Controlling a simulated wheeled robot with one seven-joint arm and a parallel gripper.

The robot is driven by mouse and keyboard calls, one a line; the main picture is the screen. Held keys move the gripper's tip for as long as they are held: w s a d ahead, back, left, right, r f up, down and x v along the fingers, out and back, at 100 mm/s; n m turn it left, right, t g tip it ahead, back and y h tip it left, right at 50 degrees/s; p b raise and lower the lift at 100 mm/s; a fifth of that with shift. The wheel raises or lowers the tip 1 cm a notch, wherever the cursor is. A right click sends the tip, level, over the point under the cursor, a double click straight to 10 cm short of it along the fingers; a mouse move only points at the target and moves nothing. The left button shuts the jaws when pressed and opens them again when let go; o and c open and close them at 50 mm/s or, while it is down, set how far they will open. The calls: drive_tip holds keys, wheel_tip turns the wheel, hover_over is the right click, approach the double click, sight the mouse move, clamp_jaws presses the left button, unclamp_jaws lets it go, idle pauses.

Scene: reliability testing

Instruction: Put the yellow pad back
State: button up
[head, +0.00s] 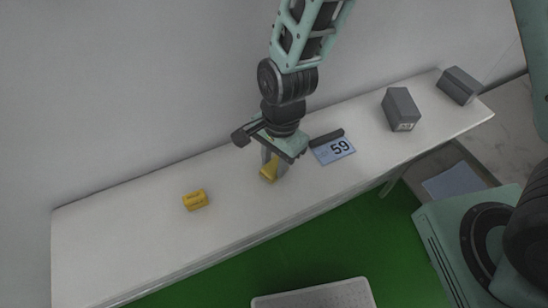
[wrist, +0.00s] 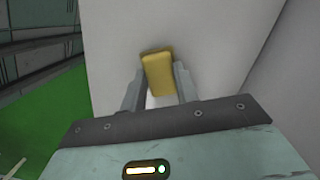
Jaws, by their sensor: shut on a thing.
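My gripper (head: 274,165) is over the middle of a long white table (head: 130,222), pointing down. It is shut on a yellow pad (head: 268,173), which shows partly below the fingers. In the wrist view the yellow pad (wrist: 158,74) sits between the two fingertips of my gripper (wrist: 158,80), with the white tabletop behind it. I cannot tell whether the pad touches the table. A second yellow block (head: 195,200) with dark markings lies on the table to the left, apart from the gripper.
A blue card marked 59 (head: 332,148) and a dark bar (head: 327,137) lie just right of my gripper. Two grey boxes (head: 401,109) (head: 459,86) stand at the table's right end. A pale tray (head: 315,298) is on the green floor (head: 350,235) in front. The table's left part is mostly clear.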

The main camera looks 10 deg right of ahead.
drive_tip(key=shift+f, duration=0.15)
drive_tip(key=shift+f, duration=0.2)
drive_tip(key=o, duration=0.9)
drive_tip(key=shift+r, duration=0.15)
